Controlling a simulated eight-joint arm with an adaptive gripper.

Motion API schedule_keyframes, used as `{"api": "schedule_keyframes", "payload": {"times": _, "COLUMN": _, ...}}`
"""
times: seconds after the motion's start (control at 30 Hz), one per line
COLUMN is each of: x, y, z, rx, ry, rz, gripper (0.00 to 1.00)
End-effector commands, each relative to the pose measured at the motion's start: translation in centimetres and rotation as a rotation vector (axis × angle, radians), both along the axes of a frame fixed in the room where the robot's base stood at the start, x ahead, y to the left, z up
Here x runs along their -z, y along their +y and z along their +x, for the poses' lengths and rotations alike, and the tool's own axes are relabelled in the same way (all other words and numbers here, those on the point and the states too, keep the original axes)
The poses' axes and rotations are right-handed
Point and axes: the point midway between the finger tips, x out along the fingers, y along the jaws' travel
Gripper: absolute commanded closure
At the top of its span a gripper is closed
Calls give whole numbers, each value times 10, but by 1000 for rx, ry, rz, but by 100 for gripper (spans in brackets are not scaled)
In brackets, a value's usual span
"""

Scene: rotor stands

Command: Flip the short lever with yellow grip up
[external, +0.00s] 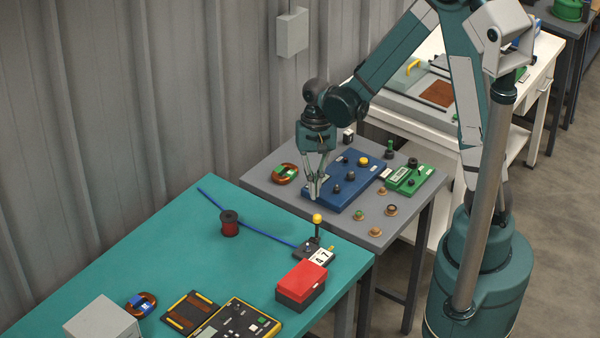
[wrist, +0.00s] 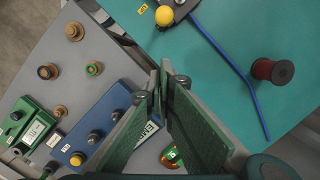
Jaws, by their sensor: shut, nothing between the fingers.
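The short lever with a yellow ball grip (external: 317,218) stands on a small dark base near the right edge of the teal table, its dark stem rising roughly upright. In the wrist view its yellow grip (wrist: 165,15) shows at the top, and most of the stem is hidden beneath it. My gripper (external: 314,196) is shut and empty, pointing down near the gap between the two tables, above and behind the lever. In the wrist view my gripper (wrist: 164,82) has its fingertips together, apart from the yellow grip.
A 47 card (external: 321,257) and a red-lidded box (external: 302,281) stand close to the lever. The grey table holds a blue panel (external: 330,195) and green box (external: 421,178) with knobs.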

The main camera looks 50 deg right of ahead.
Motion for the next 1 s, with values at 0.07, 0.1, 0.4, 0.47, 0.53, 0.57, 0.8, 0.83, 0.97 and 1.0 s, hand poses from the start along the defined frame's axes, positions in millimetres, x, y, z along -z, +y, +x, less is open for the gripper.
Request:
{"api": "schedule_keyframes", "payload": {"times": 0.07, "x": 9, "y": 1, "z": -1, "rx": 0, "ry": 0, "rz": 0, "gripper": 100}}
{"api": "schedule_keyframes", "payload": {"times": 0.1, "x": 12, "y": 2, "z": -1, "rx": 0, "ry": 0, "rz": 0, "gripper": 100}}
{"api": "schedule_keyframes", "payload": {"times": 0.4, "x": 17, "y": 22, "z": -21, "rx": -2, "ry": 0, "rz": 0, "gripper": 100}}
{"api": "schedule_keyframes", "payload": {"times": 0.47, "x": 17, "y": 25, "z": -24, "rx": -1, "ry": 0, "rz": 0, "gripper": 100}}
{"api": "schedule_keyframes", "payload": {"times": 0.53, "x": 17, "y": 28, "z": -27, "rx": 0, "ry": 0, "rz": 0, "gripper": 100}}
{"api": "schedule_keyframes", "payload": {"times": 0.57, "x": 18, "y": 29, "z": -28, "rx": 0, "ry": 0, "rz": 0, "gripper": 100}}
{"api": "schedule_keyframes", "payload": {"times": 0.8, "x": 18, "y": 31, "z": -30, "rx": 1, "ry": 0, "rz": 0, "gripper": 100}}
{"api": "schedule_keyframes", "payload": {"times": 0.83, "x": 18, "y": 31, "z": -30, "rx": 1, "ry": 0, "rz": 0, "gripper": 100}}
{"api": "schedule_keyframes", "payload": {"times": 0.97, "x": 18, "y": 31, "z": -30, "rx": 1, "ry": 0, "rz": 0, "gripper": 100}}
{"api": "schedule_keyframes", "payload": {"times": 1.0, "x": 18, "y": 31, "z": -30, "rx": 1, "ry": 0, "rz": 0, "gripper": 100}}
